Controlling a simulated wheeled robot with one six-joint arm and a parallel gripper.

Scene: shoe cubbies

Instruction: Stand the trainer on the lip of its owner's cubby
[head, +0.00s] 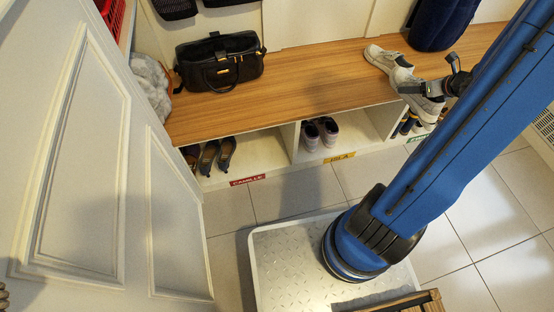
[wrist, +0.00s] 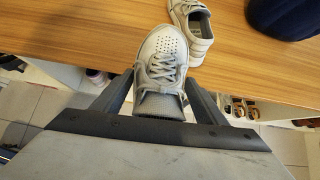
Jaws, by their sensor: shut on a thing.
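My gripper (head: 436,88) is shut on a pale grey-white trainer (head: 424,104) at the front edge of the bench, above the right-hand cubby. In the wrist view the held trainer (wrist: 162,52) sits between my two fingers, its perforated toe pointing away over the bench top. A matching trainer (head: 388,60) rests on the bench just behind it. The cubbies below carry a red CAMILLE label (head: 247,180), a yellow ISLA label (head: 339,158) and a green label (head: 416,138), whose name I cannot read. My arm partly hides the right-hand cubby.
Dark heels (head: 216,154) stand in the CAMILLE cubby, and greyish trainers (head: 320,132) in the ISLA cubby. A black handbag (head: 220,62) and a dark blue bag (head: 443,20) are on the wooden bench (head: 310,75). A white door (head: 85,150) stands at left.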

